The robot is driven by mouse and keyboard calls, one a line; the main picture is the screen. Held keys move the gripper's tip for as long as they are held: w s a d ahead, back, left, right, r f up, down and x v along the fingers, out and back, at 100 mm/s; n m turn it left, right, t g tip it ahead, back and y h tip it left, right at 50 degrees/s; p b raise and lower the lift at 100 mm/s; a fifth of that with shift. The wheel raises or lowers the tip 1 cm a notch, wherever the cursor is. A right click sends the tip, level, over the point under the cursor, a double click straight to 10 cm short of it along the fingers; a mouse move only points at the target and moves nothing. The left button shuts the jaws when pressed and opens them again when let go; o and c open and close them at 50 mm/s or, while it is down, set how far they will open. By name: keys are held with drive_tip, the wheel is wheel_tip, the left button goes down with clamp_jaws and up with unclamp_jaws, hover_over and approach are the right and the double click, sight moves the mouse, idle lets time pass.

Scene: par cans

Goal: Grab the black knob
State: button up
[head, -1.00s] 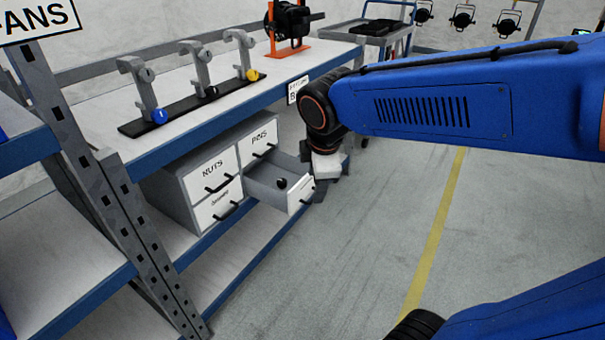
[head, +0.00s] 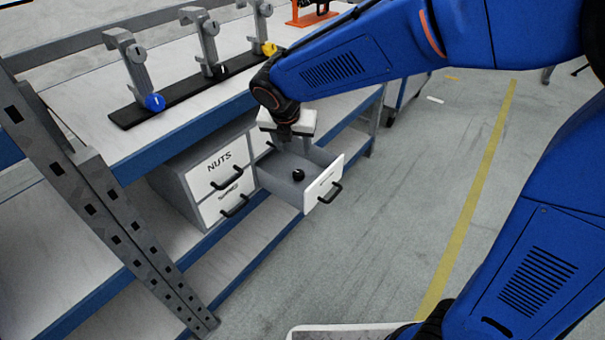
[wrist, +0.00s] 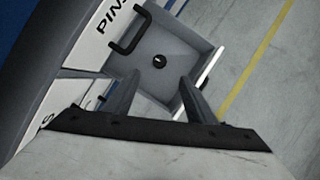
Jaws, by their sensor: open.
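The black knob (head: 298,175) lies on the floor of the open grey drawer (head: 279,186) in the head view. In the wrist view the knob (wrist: 159,62) shows beyond the fingertips, roughly between them, with a pale mark on top. My gripper (head: 291,145) is above the back part of the open drawer, pointing down. In the wrist view my gripper (wrist: 158,82) has its two fingers apart with nothing between them. The knob is clear of the fingers.
The drawer's white front (head: 328,184) has a black handle. The closed NUTS drawer (head: 220,169) is left of it. The bench top (head: 180,125) overhangs the cabinet, close to my arm. Clamps with blue, black and yellow knobs stand on the bench. Open floor lies right.

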sight(299, 172)
drive_tip(key=x, duration=1.5)
drive_tip(key=shift+f, duration=0.15)
drive_tip(key=c, duration=1.1)
